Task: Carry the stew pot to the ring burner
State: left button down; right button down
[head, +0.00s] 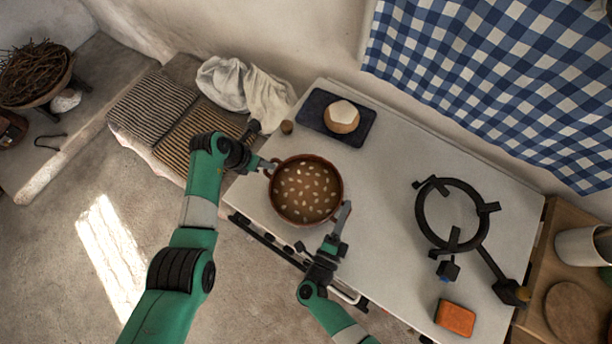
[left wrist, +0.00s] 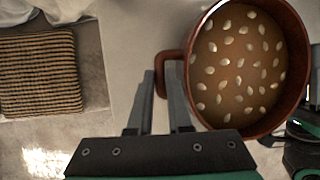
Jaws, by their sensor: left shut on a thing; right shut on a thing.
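The stew pot (head: 305,190) is reddish brown, round and full of brown stew with pale pieces. It is over the left part of the pale counter; I cannot tell whether it touches it. My left gripper (head: 268,165) is shut on the pot's left handle. In the left wrist view, the fingers (left wrist: 162,82) sit around that handle (left wrist: 170,68). My right gripper (head: 341,218) is shut at the pot's lower right side, where the other handle is mostly hidden. The black ring burner (head: 482,224) stands further right on the counter, its ring empty.
An orange block (head: 455,318) lies at the front right. The counter (head: 385,190) between pot and burner is clear.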

pick_arm(q)
jog(key=shift+r, duration=0.15)
pick_arm(e)
jog(key=shift+r, duration=0.2)
